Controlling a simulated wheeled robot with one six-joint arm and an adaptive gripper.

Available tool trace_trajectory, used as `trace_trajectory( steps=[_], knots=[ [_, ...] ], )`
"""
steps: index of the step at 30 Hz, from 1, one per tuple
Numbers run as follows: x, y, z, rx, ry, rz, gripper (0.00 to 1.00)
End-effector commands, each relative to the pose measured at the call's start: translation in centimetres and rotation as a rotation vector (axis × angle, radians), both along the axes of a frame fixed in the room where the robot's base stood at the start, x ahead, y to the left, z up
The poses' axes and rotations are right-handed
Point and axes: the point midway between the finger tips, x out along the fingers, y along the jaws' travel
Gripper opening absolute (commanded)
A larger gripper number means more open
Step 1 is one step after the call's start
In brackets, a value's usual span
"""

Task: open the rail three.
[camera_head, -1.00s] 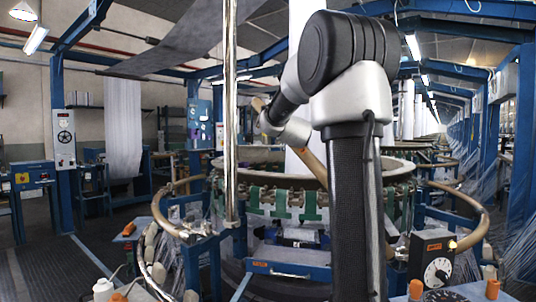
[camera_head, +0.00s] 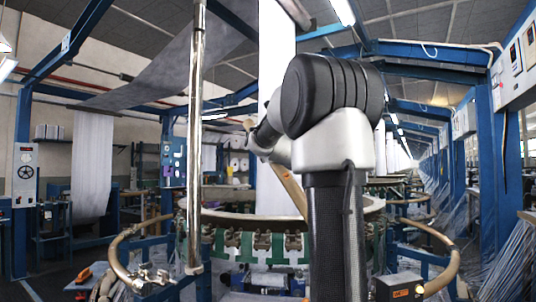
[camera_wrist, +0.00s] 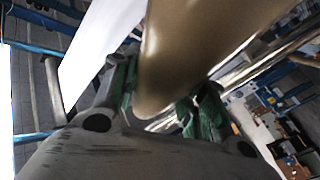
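A tan, tube-like rail (camera_head: 289,187) stands tilted above the round loom (camera_head: 345,216), running from near my wrist down behind my arm. It fills the middle of the wrist view (camera_wrist: 190,45). My gripper (camera_wrist: 163,92) has a green-padded finger on each side of this rail and appears shut on it. In the head view my forearm and upper arm hide most of the gripper and the rail's lower end. The other curved rails, at the left (camera_head: 121,250) and right (camera_head: 447,268), lie low around the loom.
A shiny upright pole (camera_head: 196,130) stands left of my arm. White fabric (camera_head: 275,100) hangs behind it. A small control box (camera_head: 400,289) is at the lower right. Blue posts (camera_head: 507,160) line the right side. Open floor shows at the far left.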

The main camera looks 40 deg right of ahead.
Motion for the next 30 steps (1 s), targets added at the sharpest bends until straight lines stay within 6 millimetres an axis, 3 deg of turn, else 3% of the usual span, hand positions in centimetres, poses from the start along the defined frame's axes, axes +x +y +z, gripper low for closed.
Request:
trace_trajectory(
  steps=[1, 3, 4, 16, 30],
  knots=[
    [0.0, 0.0, -0.2, 0.001, 0.004, 0.0, 0.49],
    [0.0, 0.0, -0.2, 0.001, 0.003, -0.001, 0.62],
    [0.0, 0.0, -0.2, 0.0, 0.002, 0.0, 0.63],
    [-0.7, 0.4, 0.0, -0.001, 0.001, 0.001, 0.63],
    [-9.1, 4.6, -0.4, 0.001, 0.0, 0.0, 0.63]
  ],
)
